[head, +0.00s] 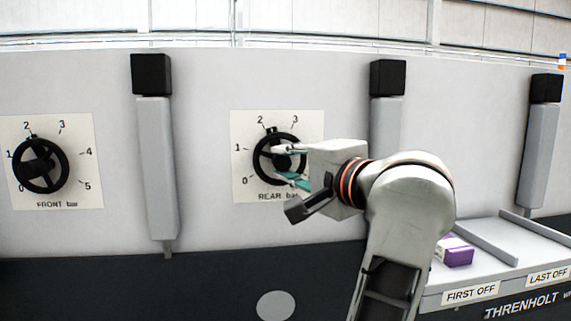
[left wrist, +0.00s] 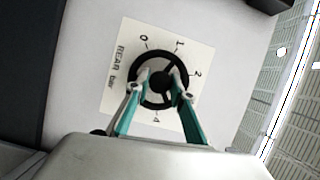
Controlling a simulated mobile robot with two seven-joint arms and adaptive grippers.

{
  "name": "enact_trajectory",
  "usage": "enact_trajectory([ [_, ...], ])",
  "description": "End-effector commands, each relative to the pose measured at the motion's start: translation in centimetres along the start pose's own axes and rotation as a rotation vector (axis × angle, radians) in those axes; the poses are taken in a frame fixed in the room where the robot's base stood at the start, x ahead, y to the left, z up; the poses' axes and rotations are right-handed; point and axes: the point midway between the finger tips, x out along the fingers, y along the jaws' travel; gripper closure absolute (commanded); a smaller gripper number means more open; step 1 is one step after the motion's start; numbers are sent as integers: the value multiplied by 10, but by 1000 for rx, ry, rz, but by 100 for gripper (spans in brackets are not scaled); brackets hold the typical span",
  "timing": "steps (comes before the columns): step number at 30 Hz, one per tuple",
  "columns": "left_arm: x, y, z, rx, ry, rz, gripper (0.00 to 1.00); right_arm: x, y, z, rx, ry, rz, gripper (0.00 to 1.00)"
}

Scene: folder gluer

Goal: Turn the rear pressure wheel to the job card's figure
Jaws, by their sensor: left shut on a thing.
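The rear pressure wheel (head: 298,146) is a black spoked handwheel on a white dial plate (head: 240,118) marked REAR bar. A small black block at its rim sits between the 2 and the 3, nearer the 2. The wheel also shows in the left wrist view (left wrist: 154,53). My left gripper (head: 279,165) reaches it from the right. Its fingers (left wrist: 161,76) lie either side of the dark hub and are shut on the wheel. The gripper covers the 4 and 5 side in the head view. I see no job card. My right gripper is not in view.
A similar front wheel (head: 62,165) is on the left, its rim block near 2. Grey upright bars (head: 154,165) stand out from the panel. A purple and white box (head: 458,253) lies on the tray (head: 500,271) marked FIRST OFF and LAST OFF at lower right.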

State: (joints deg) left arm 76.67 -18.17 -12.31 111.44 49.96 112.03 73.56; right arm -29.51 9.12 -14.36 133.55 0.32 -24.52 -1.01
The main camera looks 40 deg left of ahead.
Motion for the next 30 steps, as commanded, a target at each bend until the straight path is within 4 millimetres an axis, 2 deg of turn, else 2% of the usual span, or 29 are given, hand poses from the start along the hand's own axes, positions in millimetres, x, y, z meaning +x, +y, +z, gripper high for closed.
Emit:
enact_trajectory([
  [12,0,-1,0,-162,1,68,98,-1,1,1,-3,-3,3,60],
  [28,0,-1,0,-181,0,75,98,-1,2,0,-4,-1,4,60],
  [29,0,-1,0,-181,0,75,72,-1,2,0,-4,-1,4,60],
  [30,0,-1,0,-181,0,75,61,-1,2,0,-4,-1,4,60],
])
